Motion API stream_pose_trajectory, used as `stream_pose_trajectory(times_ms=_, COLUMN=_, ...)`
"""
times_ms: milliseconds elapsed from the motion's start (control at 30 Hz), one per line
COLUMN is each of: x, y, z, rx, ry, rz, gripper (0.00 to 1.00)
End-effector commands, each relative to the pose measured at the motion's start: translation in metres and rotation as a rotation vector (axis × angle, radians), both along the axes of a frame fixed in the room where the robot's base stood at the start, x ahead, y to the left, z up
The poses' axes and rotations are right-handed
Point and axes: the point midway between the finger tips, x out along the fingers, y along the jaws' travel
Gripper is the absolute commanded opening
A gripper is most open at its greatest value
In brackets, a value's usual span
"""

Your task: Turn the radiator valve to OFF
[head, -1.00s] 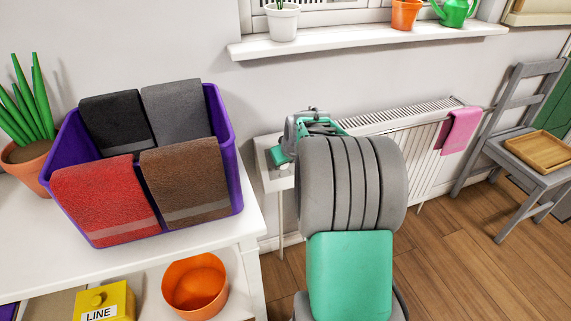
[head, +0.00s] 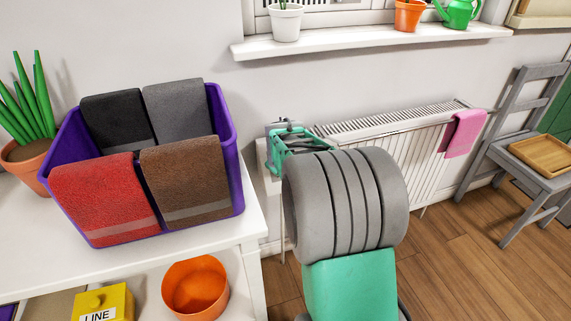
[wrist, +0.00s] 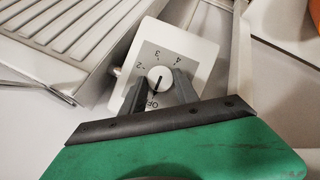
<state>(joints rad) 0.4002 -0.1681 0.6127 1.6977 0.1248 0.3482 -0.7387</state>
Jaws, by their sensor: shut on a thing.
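The radiator valve is a white knob (wrist: 159,76) with a dark pointer line, set on a grey dial plate (wrist: 186,57) with a white surround. In the wrist view the marks 2, 3, 4 and OFF show on the plate. The pointer line runs toward the OFF mark, which is partly covered by my finger. My gripper (wrist: 163,84) is shut on the knob, one grey finger on each side. In the head view my gripper (head: 290,135) is at the radiator's left end, and it hides the valve.
The ribbed white radiator (head: 400,150) runs right along the wall, with a pink cloth (head: 463,133) on it. A white shelf unit (head: 225,243) with a purple towel crate (head: 232,165) stands at the left. A grey chair (head: 535,165) stands at the right.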

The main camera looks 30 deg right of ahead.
Motion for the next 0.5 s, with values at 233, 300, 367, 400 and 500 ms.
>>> stream_pose_trajectory(times_ms=233, x=0.0010, y=0.0011, z=0.0003, rx=0.001, ry=-0.001, rz=0.004, gripper=0.39)
stream_pose_trajectory(times_ms=300, x=0.0009, y=0.0010, z=0.0001, rx=0.001, ry=-0.001, rz=0.004, gripper=0.45)
stream_pose_trajectory(times_ms=367, x=0.0007, y=0.0008, z=0.0000, rx=0.001, ry=-0.001, rz=0.003, gripper=0.50)
stream_pose_trajectory(times_ms=400, x=0.0006, y=0.0007, z=-0.0001, rx=0.001, ry=-0.001, rz=0.003, gripper=0.53)
stream_pose_trajectory(times_ms=500, x=0.0002, y=0.0002, z=-0.0002, rx=0.001, ry=-0.001, rz=0.001, gripper=0.58)
